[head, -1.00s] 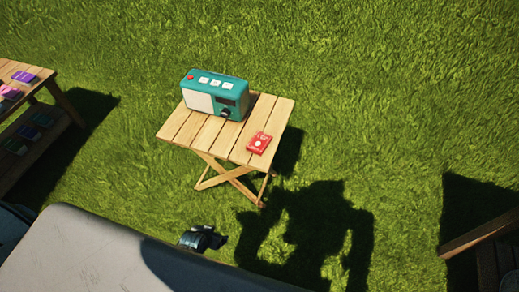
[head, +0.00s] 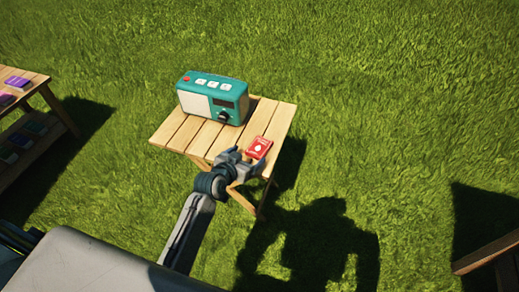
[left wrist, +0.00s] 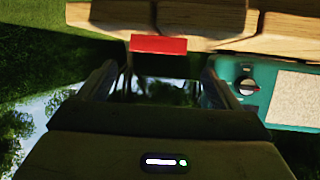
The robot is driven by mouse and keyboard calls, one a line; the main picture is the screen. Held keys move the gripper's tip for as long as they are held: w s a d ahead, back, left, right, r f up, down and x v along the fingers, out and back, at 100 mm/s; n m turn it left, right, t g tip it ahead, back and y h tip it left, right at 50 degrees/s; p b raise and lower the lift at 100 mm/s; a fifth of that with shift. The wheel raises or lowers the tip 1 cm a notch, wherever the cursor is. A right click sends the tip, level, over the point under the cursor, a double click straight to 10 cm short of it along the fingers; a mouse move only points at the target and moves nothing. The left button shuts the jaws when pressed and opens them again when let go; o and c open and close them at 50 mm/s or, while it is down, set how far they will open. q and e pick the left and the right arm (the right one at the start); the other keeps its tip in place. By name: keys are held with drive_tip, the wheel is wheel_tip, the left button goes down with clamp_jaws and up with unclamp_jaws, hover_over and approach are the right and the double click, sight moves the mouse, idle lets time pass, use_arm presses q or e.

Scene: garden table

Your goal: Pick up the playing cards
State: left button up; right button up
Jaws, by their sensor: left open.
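The playing cards are a small red box (head: 258,147) lying near the right front edge of the small wooden slatted table (head: 178,137). The red box also shows in the left wrist view (left wrist: 158,44), just beyond the fingers and roughly between them. My left gripper (head: 243,158) is open at the table's front edge, with its fingertips close to the near side of the box. I cannot tell whether they touch it. The left wrist view shows the two fingers (left wrist: 165,75) apart with nothing clearly held between them. My right gripper is not in view.
A teal radio (head: 213,98) stands on the same table, behind and left of the cards. A wooden shelf (head: 38,82) with several small coloured items is at the left. Another wooden piece (head: 487,252) is at the lower right. Open grass surrounds the table.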

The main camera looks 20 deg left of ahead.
sight(258, 149)
use_arm(q)
drive_tip(key=x, duration=0.6)
drive_tip(key=shift+w+d+f+b, duration=0.2)
drive_tip(key=shift+w+d+b, duration=0.05)
drive_tip(key=shift+b, duration=0.05)
drive_tip(key=shift+c, duration=0.3)
drive_tip(key=c, duration=1)
